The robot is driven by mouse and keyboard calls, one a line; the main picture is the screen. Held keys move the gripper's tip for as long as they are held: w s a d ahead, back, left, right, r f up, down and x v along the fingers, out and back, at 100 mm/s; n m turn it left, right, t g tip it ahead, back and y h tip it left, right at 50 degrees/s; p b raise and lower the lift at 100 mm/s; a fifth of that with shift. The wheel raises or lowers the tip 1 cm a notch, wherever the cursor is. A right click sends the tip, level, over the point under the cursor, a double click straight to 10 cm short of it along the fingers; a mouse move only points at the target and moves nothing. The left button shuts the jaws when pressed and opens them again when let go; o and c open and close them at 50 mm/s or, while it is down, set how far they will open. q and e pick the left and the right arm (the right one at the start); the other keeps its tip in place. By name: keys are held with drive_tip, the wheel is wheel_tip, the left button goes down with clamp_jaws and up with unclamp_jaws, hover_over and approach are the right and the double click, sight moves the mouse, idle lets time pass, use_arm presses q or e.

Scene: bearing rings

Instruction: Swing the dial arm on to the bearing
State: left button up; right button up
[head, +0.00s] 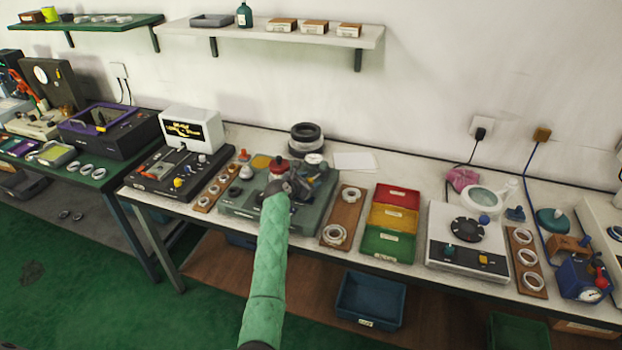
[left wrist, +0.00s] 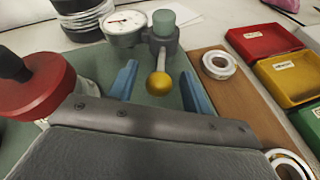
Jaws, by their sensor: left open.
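My left gripper (head: 300,184) is over the grey-green fixture (head: 236,208) in the head view. In the left wrist view its two blue fingers (left wrist: 159,80) are open. A gold ball knob (left wrist: 158,83) on a short lever shows between them; I cannot tell whether they touch it. The lever comes from a grey post with a green cap (left wrist: 164,22). A white-faced dial gauge (left wrist: 125,24) is joined to the left of the post. A red knob (left wrist: 32,88) stands at the left. The bearing under the dial is not visible, hidden by the gripper or the fixture parts.
A wooden board (head: 342,213) with bearing rings (left wrist: 218,64) lies right of the fixture. Red, yellow and green bins (head: 388,247) stand beyond it. Dark rings are stacked (head: 306,137) behind the fixture. A black tester (head: 165,178) stands left.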

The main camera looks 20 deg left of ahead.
use_arm(q)
drive_tip(key=shift+w+d+f, duration=0.2)
drive_tip(key=shift+w+f, duration=0.05)
drive_tip(key=shift+w, duration=0.3)
use_arm(e)
drive_tip(key=shift+s+d+f, duration=0.1)
drive_tip(key=shift+s+f, duration=0.05)
drive_tip(key=shift+s, duration=0.25)
use_arm(q)
clamp_jaws()
use_arm(e)
drive_tip(key=shift+d, duration=0.1)
